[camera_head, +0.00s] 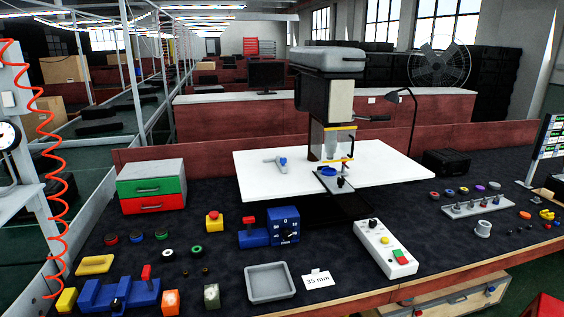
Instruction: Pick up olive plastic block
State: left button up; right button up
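An olive-grey block (211,296), which looks like the olive plastic block, stands upright on the dark worktop near the front edge of the picture. It is to the left of a grey tray (270,283) and apart from it. An orange block (170,302) with a pale top stands to its left, with a gap between them. Nothing covers the olive block. Neither of my grippers is in view.
A blue vise-like fixture (120,294) and a yellow block (66,300) lie further left. Small rings and a red button box (214,221) are behind. A "35 mm" card (317,280), control box (385,247) and drill press (330,95) are to the right.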

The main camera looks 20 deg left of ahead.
aim_at(212, 291)
jog(key=u, duration=1.2)
jog(key=i+l, duration=0.2)
jog(key=l, duration=0.25)
